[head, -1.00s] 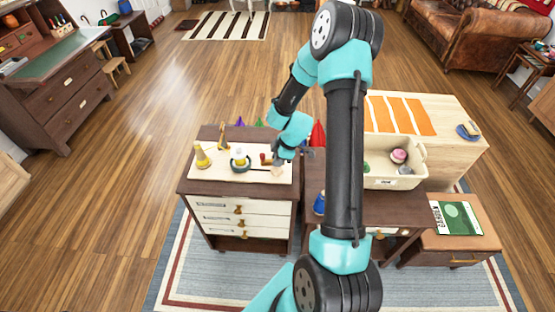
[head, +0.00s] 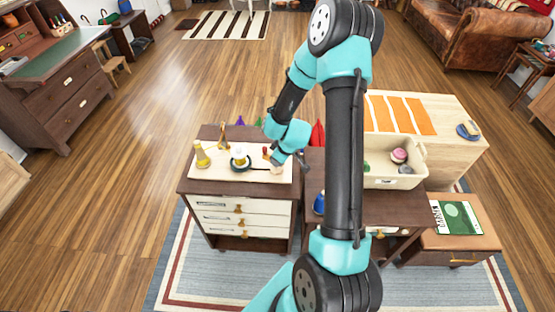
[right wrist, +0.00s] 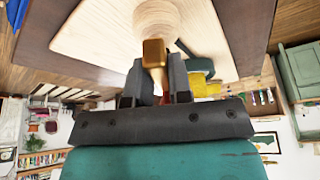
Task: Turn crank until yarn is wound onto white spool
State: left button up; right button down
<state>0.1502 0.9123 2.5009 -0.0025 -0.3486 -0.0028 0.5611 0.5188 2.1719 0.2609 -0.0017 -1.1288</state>
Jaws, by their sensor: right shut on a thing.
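A white spool with yellow on it (head: 239,154) stands in a dark green ring on a pale board (head: 212,173). A yellow cone (head: 201,155) stands on the left of the board. A brass guide (head: 223,137) stands behind, between them. My right gripper (head: 276,163) is low over the board's right end, partly hidden by my arm. In the right wrist view, its fingers (right wrist: 157,80) are shut on a brass crank part (right wrist: 153,53) beside a round, pale wooden post (right wrist: 157,18). A dark green disc and yellow thing (right wrist: 205,84) show beyond the fingers. My left gripper is not in view.
The board lies on a dark-topped cabinet (head: 243,187) with white drawers. A cream bin (head: 392,181) with several items stands to the right.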

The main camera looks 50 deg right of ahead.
dwell(0.5)
jog(key=c, duration=1)
grip_release()
jog(key=shift+c, duration=0.2)
